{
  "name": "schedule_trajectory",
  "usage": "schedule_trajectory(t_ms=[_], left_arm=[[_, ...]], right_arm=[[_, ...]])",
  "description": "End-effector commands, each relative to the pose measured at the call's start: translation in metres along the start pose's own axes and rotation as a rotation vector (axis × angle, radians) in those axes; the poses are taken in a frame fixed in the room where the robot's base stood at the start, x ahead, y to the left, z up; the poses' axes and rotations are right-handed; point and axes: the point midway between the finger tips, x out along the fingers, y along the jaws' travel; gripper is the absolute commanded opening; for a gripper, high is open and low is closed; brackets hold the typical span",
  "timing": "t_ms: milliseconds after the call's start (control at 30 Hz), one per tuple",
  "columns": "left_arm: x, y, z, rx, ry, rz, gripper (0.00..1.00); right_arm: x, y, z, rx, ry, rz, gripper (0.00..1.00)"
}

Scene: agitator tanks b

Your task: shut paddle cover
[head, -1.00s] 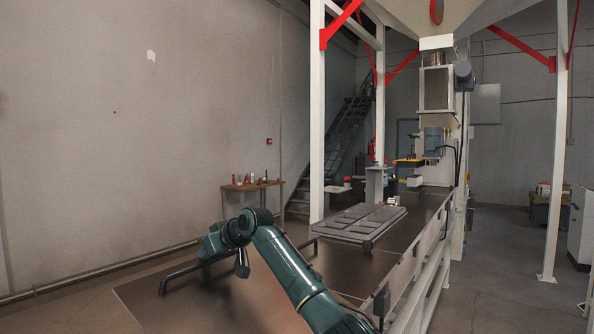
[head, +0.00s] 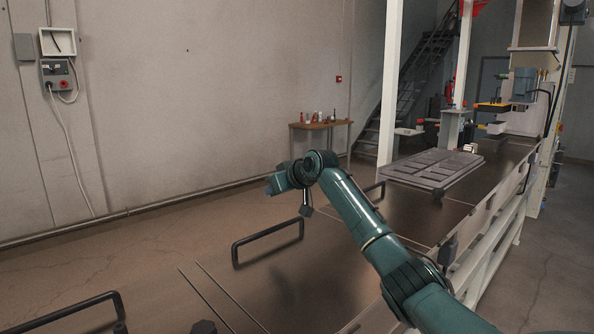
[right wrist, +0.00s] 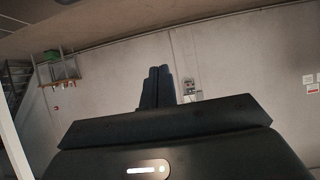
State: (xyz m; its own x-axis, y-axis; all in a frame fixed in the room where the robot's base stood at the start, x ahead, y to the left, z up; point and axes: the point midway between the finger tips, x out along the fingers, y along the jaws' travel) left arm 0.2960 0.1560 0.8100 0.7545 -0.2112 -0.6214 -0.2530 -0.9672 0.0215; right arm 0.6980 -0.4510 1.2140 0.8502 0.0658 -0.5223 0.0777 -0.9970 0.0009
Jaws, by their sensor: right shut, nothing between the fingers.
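Dark flat cover panels (head: 335,262) lie along the tank top in the head view, and I cannot tell which one is the paddle cover. A black bar handle (head: 268,242) stands up from the middle panel. Another handle (head: 65,313) shows at the lower left. My right gripper (head: 270,188) is in the air above and beyond the middle handle, pointing left toward the wall. The right wrist view shows its dark fingers (right wrist: 158,88) together and empty, touching nothing. My left gripper is out of view.
A grey ribbed panel (head: 432,168) lies toward the far end of the tank top. White posts (head: 390,85) rise beyond it. A small table with bottles (head: 320,126) stands by the wall. An electrical box (head: 57,76) hangs on the wall.

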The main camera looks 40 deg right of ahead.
Motion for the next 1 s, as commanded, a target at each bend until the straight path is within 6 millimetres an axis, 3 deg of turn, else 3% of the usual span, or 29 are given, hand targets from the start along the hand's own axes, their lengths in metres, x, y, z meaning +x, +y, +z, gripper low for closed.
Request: schedule_trajectory(t_ms=[33, 133, 300, 500, 1000], left_arm=[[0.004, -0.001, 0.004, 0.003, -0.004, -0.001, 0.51], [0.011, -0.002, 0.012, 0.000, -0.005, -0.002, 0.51], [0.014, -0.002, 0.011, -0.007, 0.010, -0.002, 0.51], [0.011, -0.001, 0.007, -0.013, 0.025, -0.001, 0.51], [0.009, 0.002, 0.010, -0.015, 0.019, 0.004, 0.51]], right_arm=[[-0.009, -0.002, -0.015, 0.000, 0.012, 0.001, 0.00], [-0.032, 0.000, -0.015, -0.003, 0.010, 0.005, 0.00], [-0.070, 0.000, -0.025, -0.002, 0.010, 0.004, 0.00], [-0.097, -0.001, -0.033, 0.000, 0.007, 0.003, 0.00], [-0.105, -0.001, -0.035, 0.001, 0.005, 0.002, 0.00]])
